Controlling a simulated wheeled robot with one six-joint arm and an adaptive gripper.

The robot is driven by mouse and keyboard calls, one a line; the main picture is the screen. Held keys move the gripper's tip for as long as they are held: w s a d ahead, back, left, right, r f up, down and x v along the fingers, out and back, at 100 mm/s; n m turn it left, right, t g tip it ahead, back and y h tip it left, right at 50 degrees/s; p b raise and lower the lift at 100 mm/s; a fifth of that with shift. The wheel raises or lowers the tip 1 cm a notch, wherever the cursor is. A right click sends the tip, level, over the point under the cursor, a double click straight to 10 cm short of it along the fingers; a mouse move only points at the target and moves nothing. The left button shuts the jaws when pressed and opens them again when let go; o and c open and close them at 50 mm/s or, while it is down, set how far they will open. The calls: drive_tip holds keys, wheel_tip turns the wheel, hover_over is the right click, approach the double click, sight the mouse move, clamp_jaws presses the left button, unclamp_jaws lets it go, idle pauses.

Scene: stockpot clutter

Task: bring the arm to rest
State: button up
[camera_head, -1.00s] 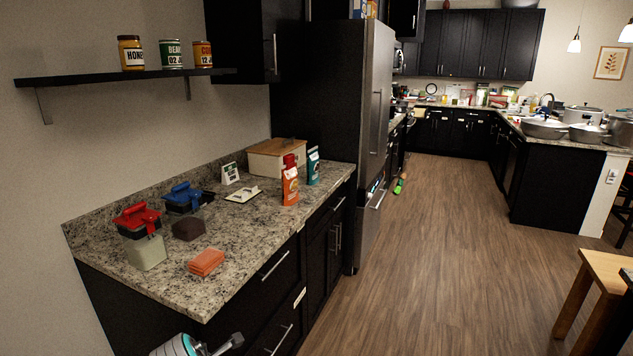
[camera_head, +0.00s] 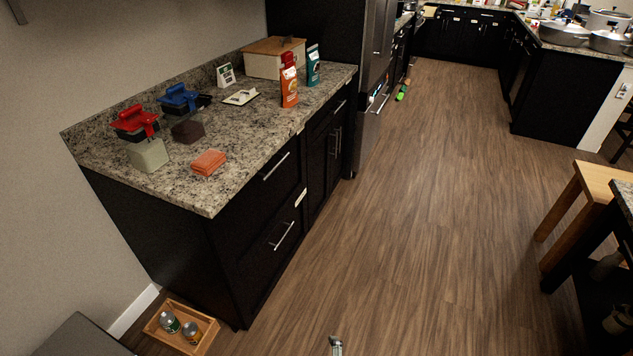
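My gripper does not show clearly in the head view. Only a small grey piece (camera_head: 336,345) shows at the bottom edge, right of centre. It may be part of my arm, and I cannot tell which part. No held object is visible. The rest of my arm is out of the picture.
A granite counter (camera_head: 240,170) on the left holds red (camera_head: 135,120) and blue (camera_head: 182,98) lidded items, pouches (camera_head: 289,85) and a wooden-lidded box (camera_head: 262,62). A wooden tray (camera_head: 207,337) with cans is on the floor. A wooden table (camera_head: 600,180) stands right. Open floor (camera_head: 400,230) lies between.

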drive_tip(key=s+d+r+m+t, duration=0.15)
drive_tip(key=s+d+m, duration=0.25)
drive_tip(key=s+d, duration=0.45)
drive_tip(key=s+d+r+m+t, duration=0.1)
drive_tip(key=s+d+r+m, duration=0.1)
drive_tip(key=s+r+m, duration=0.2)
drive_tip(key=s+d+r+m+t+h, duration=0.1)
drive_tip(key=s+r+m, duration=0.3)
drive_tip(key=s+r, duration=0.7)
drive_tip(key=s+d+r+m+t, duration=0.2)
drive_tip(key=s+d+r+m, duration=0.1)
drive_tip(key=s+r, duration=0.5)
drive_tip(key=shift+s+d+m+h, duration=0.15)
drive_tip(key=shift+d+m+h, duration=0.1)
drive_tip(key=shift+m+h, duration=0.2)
